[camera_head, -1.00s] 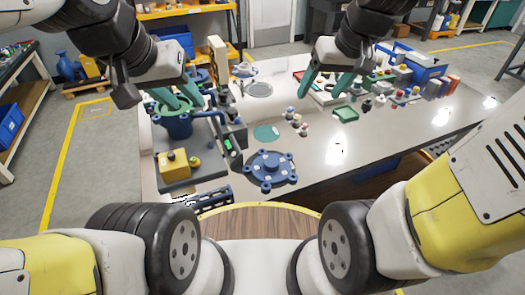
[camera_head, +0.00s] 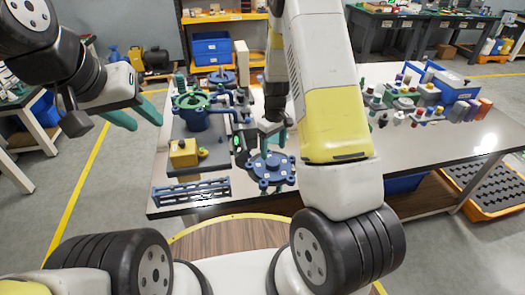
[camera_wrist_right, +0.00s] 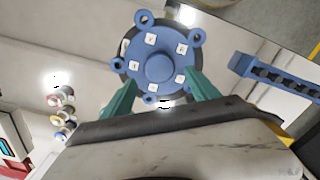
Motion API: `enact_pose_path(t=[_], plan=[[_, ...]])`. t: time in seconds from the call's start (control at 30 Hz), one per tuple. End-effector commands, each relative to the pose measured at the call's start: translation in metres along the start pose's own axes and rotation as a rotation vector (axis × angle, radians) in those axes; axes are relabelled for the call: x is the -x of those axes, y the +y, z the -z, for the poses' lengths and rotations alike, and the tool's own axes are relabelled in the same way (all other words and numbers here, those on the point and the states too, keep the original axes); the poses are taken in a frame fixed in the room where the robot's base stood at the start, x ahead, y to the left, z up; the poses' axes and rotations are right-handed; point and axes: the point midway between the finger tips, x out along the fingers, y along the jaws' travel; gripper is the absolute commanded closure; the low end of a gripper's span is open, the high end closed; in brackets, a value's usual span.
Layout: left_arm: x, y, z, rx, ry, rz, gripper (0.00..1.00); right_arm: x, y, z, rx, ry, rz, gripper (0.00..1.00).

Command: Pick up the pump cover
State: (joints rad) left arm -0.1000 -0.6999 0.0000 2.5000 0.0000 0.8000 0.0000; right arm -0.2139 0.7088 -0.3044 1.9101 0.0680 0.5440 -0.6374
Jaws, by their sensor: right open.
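The pump cover is a blue round plate (camera_head: 270,170) with a raised centre, lugs around its rim and small white labelled squares. It lies near the table's front edge, and it shows in the right wrist view (camera_wrist_right: 158,68). My right gripper (camera_head: 270,142) is at its far side in the head view. In the right wrist view its green fingers (camera_wrist_right: 162,80) are apart, with the cover's near part between or beyond them; I cannot tell whether they touch it. My left gripper (camera_head: 142,113) is open and empty, in the air left of the table.
A blue pump body with a green ring (camera_head: 195,103) stands left of the cover, near a yellow block (camera_head: 183,153). A blue slotted rack (camera_head: 191,191) lies at the front left edge. Several coloured bottles (camera_head: 425,92) stand to the right. The table's right front is clear.

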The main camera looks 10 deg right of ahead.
Motion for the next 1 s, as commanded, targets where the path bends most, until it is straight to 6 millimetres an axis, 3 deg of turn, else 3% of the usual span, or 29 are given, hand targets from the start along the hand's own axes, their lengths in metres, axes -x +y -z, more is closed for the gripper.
enact_pose_path(t=[0.4, 0.7, 0.77, 1.0], plan=[[0.000, 0.000, 0.000, 0.000, 0.000, 0.000, 0.62, -0.056, 0.000, 0.000, -0.002, -0.001, 0.001, 0.31], [0.000, 0.000, 0.000, 0.000, 0.000, 0.000, 0.62, -0.062, 0.000, 0.001, -0.002, 0.002, 0.000, 0.31], [0.000, 0.000, 0.000, 0.000, 0.000, 0.000, 0.62, -0.062, 0.000, 0.001, -0.002, 0.002, 0.000, 0.38], [0.000, 0.000, 0.000, 0.000, 0.000, 0.000, 0.62, -0.062, 0.000, 0.000, -0.002, 0.002, 0.000, 0.86]])
